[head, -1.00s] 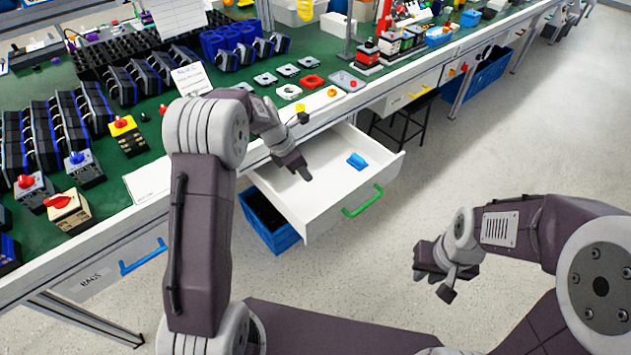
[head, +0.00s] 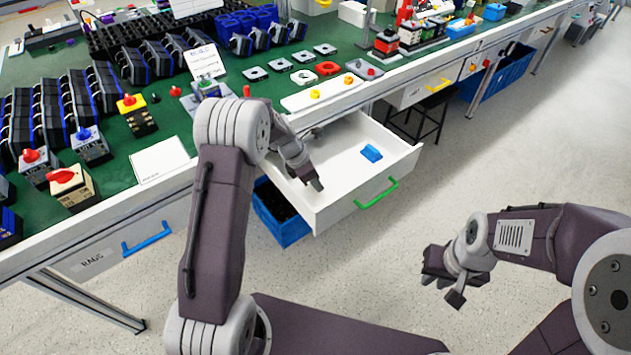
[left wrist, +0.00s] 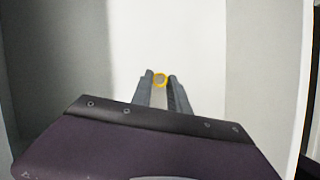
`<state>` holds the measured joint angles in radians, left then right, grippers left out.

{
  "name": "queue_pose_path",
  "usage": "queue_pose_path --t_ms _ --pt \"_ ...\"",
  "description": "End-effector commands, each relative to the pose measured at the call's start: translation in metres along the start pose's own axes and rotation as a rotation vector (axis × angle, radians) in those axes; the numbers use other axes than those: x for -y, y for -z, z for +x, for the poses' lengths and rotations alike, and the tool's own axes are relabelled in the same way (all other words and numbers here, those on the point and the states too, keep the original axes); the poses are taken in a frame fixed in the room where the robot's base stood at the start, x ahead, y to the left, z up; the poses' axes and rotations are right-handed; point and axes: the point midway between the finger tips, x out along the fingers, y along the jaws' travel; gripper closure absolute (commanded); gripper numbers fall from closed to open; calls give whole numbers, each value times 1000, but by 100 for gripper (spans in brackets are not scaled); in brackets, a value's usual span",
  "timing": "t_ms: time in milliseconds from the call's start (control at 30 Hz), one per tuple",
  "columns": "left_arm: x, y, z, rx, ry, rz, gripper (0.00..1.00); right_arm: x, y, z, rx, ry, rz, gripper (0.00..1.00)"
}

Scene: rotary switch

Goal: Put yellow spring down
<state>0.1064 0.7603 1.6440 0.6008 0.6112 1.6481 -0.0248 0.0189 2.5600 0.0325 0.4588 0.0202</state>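The yellow spring (left wrist: 160,81) shows in the left wrist view as a small yellow ring between my left fingertips (left wrist: 161,78). My left gripper appears shut on it, with white drawer surface behind. In the head view my left gripper (head: 313,182) points down at the left side of the open white drawer (head: 345,165). The spring cannot be made out there. Whether it touches the drawer floor cannot be told. My right gripper (head: 445,290) is open and empty above the floor, well right of the drawer.
A blue piece (head: 371,153) lies in the drawer's right part. The drawer front has a green handle (head: 376,193). A blue bin (head: 281,215) stands below. The green bench (head: 120,165) behind carries several switches and parts. The drawer's middle is clear.

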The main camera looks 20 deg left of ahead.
Motion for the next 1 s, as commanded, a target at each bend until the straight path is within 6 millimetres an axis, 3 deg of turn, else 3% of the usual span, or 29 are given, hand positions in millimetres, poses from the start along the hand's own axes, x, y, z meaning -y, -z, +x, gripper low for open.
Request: queue_pose_path --t_ms 67,400,800,1000 --pt "0 0 0 0 0 0 59 0 0 0 0 0 0 80" --pt "0 -2 -4 1 -1 1 59 0 0 -1 0 0 0 80" --pt "-1 -3 -100 1 -3 0 59 1 4 -40 0 0 0 80" --pt "0 -2 -122 1 -1 -1 59 1 5 -46 0 0 0 80"
